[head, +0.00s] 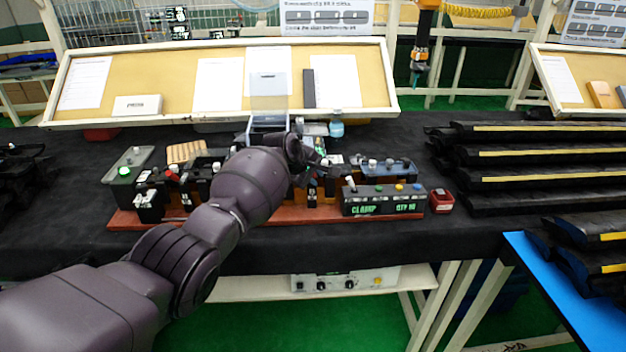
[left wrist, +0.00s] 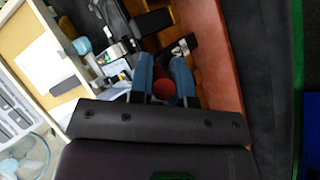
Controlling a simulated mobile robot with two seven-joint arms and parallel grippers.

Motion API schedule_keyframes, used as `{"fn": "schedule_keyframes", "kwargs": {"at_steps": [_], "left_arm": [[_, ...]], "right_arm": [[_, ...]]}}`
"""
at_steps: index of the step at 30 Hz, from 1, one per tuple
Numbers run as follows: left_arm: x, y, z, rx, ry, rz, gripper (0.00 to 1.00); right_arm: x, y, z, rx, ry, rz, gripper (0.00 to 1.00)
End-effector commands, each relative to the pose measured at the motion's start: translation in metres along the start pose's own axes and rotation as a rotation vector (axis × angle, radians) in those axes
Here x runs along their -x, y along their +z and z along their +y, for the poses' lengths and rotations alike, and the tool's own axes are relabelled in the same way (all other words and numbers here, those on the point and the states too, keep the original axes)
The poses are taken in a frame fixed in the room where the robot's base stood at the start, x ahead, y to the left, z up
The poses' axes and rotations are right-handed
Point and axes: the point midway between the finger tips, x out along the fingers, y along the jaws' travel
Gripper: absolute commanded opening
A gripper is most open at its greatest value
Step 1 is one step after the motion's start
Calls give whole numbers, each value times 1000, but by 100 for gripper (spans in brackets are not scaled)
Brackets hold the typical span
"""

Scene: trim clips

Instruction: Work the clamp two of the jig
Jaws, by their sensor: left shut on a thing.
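The jig (head: 268,219) is a long red-brown board on the dark work table, carrying several black clamps and blocks. One clamp with a red-tipped handle (head: 172,177) stands at its left end. My left arm reaches across the jig's middle, with the left gripper (head: 322,170) low over its right half. In the left wrist view the blue-grey fingers (left wrist: 165,75) are close together around a round red knob (left wrist: 163,88). Dark clamp parts (left wrist: 150,22) lie just beyond the fingertips. My forearm hides the jig's middle, so I cannot tell which clamp number this is. My right gripper is not in view.
A box with a green light (head: 124,171) is at left. A black box reading "CLAMP QTY NG" (head: 382,208) sits at the jig's right end, beside a small red box (head: 442,201). A blue-capped bottle (head: 336,128) stands behind. Long black trim parts (head: 530,155) are stacked at right.

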Motion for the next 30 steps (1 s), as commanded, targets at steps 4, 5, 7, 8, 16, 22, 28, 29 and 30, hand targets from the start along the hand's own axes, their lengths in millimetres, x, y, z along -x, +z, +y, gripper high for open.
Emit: {"fn": "schedule_keyframes", "kwargs": {"at_steps": [4, 5, 7, 8, 16, 22, 28, 29, 30], "left_arm": [[1, -1, 2, 32, -48, -38, 0], [1, -1, 2, 37, -56, -43, 0], [2, -1, 3, 48, -74, -57, 0], [3, -2, 3, 52, -80, -62, 0], [5, -2, 5, 80, -121, -93, 0], [6, -3, 5, 87, -131, -100, 0], [6, -3, 5, 88, -132, -101, 0], [6, -3, 5, 88, -132, -100, 0], [6, -3, 5, 88, -132, -100, 0]], "right_arm": [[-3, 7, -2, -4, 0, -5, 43], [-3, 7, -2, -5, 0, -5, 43], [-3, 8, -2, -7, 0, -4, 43], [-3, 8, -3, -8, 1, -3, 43], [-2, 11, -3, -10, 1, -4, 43], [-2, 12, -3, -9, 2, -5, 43], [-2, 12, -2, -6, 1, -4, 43], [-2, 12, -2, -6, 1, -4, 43], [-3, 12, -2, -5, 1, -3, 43]]}}
